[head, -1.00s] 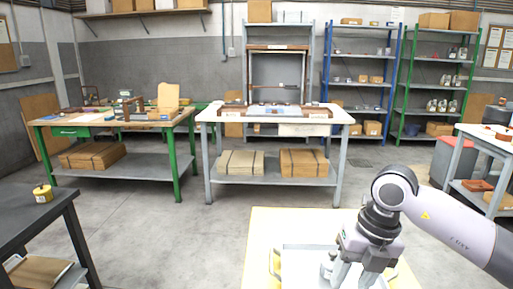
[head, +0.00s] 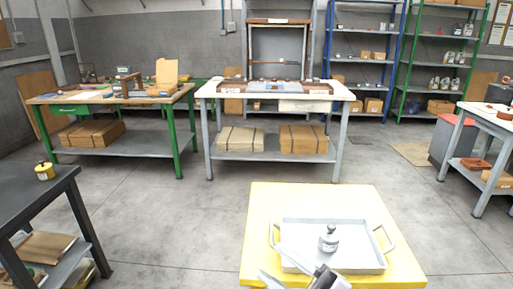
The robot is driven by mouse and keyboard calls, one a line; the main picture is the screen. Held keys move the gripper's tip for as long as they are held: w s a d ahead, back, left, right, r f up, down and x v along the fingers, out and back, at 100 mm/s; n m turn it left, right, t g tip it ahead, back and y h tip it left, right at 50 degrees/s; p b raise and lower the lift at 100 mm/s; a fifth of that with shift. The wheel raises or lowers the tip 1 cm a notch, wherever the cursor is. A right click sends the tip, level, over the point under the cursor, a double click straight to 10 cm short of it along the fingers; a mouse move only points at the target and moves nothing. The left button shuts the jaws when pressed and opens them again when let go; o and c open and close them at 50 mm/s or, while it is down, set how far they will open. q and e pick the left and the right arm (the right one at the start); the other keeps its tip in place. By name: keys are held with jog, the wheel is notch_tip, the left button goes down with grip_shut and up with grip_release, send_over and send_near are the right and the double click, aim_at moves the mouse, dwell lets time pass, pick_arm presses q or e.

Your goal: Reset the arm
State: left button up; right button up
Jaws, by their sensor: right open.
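My right gripper (head: 304,274) shows only in part at the bottom edge of the head view, in front of the near side of a grey tray. It is open, and I see nothing between its fingers. The tray (head: 345,262) has a handle at each side and lies on a yellow-topped table (head: 345,200). A small grey metal object with a knob on top (head: 329,240) stands upright in the tray, apart from the gripper. The rest of my right arm is out of view. My left gripper is not in view.
A dark table (head: 40,195) with a small yellow object (head: 44,171) stands at the left. A green-legged workbench (head: 135,98), a white-topped bench (head: 215,90) and shelves stand behind. A white table (head: 487,115) is at the right. Grey floor lies clear between.

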jog(key=s+d+f+m+t+h, duration=0.1)
jog(key=d+f+m+t+h, duration=0.4)
jog(key=d+f+m+h, duration=0.7)
jog(key=s+d+f+m+g+h, duration=0.2)
jog(key=s+f+m+g, duration=0.1)
jog(key=s+f, duration=0.3)
jog(key=s+d+f+m+g+h+p, duration=0.1)
jog(key=s+d+f+m+g+h, duration=0.1)
jog(key=s+f, duration=0.4)
notch_tip(320, 180, down, 3)
jog(key=shift+d+r+m+g+h, duration=0.15)
jog(key=shift+m+g+h, duration=0.35)
jog(key=shift+m, duration=0.4)
